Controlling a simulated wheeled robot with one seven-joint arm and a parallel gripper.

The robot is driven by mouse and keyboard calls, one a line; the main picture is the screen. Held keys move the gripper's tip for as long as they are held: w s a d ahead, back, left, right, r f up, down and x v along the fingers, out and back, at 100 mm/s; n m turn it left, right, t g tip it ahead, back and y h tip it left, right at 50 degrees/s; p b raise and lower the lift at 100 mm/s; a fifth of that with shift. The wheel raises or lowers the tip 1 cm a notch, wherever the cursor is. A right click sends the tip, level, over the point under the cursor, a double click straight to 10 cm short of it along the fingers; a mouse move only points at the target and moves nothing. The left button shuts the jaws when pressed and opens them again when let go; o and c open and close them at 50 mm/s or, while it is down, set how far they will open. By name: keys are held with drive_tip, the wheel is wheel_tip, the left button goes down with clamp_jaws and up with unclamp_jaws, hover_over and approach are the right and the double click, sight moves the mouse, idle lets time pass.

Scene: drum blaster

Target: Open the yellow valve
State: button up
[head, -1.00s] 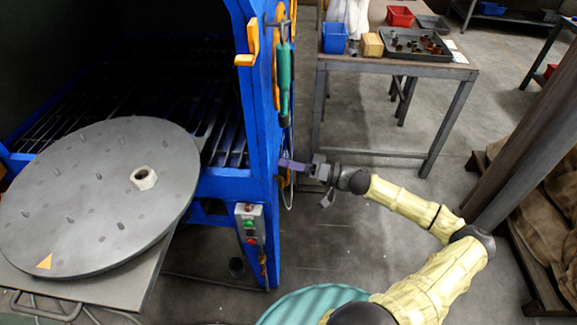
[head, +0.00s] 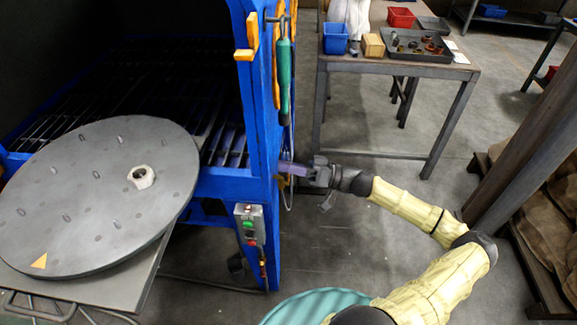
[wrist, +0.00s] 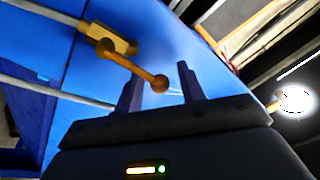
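The yellow valve (wrist: 132,66) is a short bar handle with rounded ends on a brass body, on a pipe along the blue cabinet wall. In the wrist view, my gripper (wrist: 159,76) is open, its two dark fingers apart. The near knob of the handle shows between the fingers, and the far end lies up and left beyond the left finger. I cannot tell whether a finger touches it. In the head view, my gripper (head: 283,167) is beside the right side of the blue cabinet (head: 263,150), and the valve is mostly hidden there.
A control box (head: 250,224) with buttons is on the cabinet front, below my gripper. A green-handled tool (head: 284,75) hangs above. A round grey plate (head: 90,200) is at left. A table (head: 335,62) stands behind. Open floor lies right of the cabinet.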

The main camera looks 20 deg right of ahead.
drive_tip(key=v, duration=1.7)
drive_tip(key=shift+s, duration=0.15)
